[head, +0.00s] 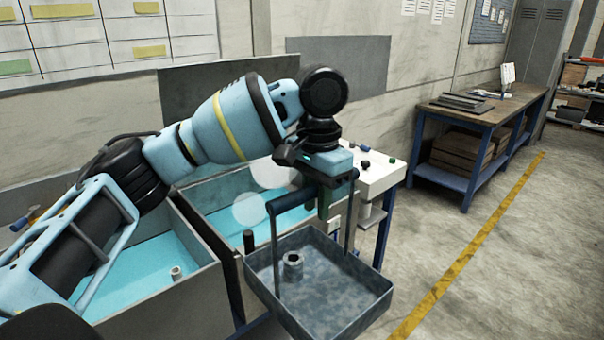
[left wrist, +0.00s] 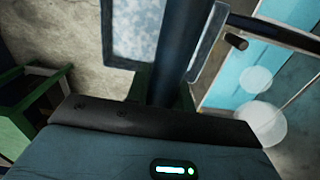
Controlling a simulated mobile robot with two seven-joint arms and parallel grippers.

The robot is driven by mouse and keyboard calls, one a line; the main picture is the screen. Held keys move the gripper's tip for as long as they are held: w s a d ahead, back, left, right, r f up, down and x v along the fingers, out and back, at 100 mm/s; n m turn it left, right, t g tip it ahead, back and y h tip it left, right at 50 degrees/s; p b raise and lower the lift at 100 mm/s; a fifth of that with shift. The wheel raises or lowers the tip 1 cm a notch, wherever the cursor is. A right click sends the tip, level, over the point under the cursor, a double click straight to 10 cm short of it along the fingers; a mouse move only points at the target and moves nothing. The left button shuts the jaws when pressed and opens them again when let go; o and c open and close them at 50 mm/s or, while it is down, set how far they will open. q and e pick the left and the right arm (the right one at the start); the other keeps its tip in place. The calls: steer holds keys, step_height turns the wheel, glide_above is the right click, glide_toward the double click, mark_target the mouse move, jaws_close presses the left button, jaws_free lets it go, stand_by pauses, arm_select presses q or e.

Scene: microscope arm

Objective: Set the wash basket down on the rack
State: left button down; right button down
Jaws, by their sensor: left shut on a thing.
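The wash basket (head: 335,312) is a grey, shallow, square-rimmed tray with tall side posts and a dark bar handle. A small metal ring-shaped part (head: 293,264) sits inside it. My left gripper (head: 319,184) is shut on the handle above the tray, in front of the wash tanks. In the left wrist view the dark handle (left wrist: 178,50) runs up from the gripper, with part of the basket (left wrist: 145,28) beyond. I cannot make out a rack for certain. The basket's underside and what lies below it are hidden. My right gripper is not in view.
Two tanks of turquoise liquid stand at left and centre; the left tank (head: 208,309) holds a small fitting (head: 176,272). A white-topped stand (head: 383,179) with coloured knobs is behind the basket. A blue-legged workbench (head: 470,118) stands farther right. The floor at right is clear.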

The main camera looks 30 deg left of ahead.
arm_select(q)
steer(key=s+d+f+n, duration=0.1)
steer(key=s+d+f, duration=0.1)
steer(key=f, duration=0.3)
steer(key=s+d+f+n, duration=0.1)
steer(key=s+d+f, duration=0.15)
steer(key=f, duration=0.25)
steer(key=s+a+f+n, duration=0.1)
steer(key=a+f+n, duration=0.1)
steer(key=a, duration=0.3)
steer(key=shift+s+a+f+n, duration=0.2)
steer(key=shift+a+f+n, duration=0.15)
steer(key=shift+f, duration=0.3)
steer(key=shift+s+d, duration=0.1)
